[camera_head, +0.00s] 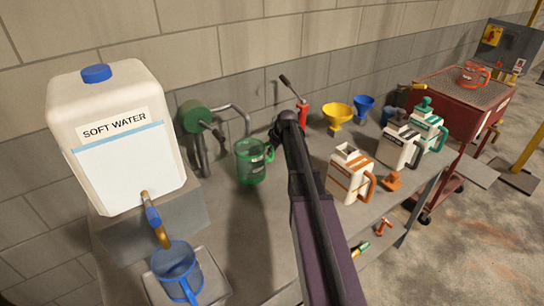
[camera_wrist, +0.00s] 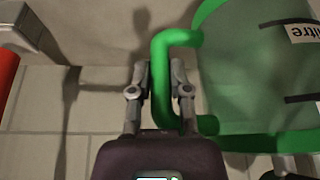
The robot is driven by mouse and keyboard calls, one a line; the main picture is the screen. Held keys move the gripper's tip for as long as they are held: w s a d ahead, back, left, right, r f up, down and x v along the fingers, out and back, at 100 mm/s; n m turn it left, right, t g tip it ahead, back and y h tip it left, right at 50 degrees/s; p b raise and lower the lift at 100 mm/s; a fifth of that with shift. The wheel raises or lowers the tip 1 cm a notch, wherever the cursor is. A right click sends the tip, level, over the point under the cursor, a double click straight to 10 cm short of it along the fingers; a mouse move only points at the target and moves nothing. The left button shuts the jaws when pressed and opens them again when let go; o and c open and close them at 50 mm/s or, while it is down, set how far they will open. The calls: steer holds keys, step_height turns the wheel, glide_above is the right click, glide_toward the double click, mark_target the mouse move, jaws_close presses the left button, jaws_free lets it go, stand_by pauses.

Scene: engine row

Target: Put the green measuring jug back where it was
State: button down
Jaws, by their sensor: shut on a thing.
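The green measuring jug (camera_head: 251,161) is a see-through green jug with a green handle, upright over the left part of the grey bench. My gripper (camera_head: 277,140) reaches its handle from the right. In the wrist view my gripper (camera_wrist: 160,85) is shut on the handle, and the jug (camera_wrist: 255,75) fills the right side with part of a label showing. I cannot tell whether the jug's base touches the bench. The fingertips are small and partly hidden by my arm in the head view.
On the bench (camera_head: 240,225), a soft water tank (camera_head: 125,165) with a blue jug (camera_head: 178,272) below its tap stands left. A green-capped pump (camera_head: 197,117) is behind. Right are a red hand pump (camera_head: 303,116), yellow funnel (camera_head: 337,115), blue funnel (camera_head: 363,105) and white cans (camera_head: 349,172).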

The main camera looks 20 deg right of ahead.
steer(key=shift+w, duration=0.3)
steer(key=shift+w+d+f+b, duration=0.1)
steer(key=shift+w+f+b, duration=0.1)
steer(key=shift+f+b, duration=0.75)
steer(key=shift+w+f+b, duration=0.15)
steer(key=shift+f+b, duration=0.7)
steer(key=shift+b, duration=0.05)
steer(key=shift+f, duration=0.15)
steer(key=c, duration=0.6)
jaws_free()
steer(key=shift+r, duration=0.2)
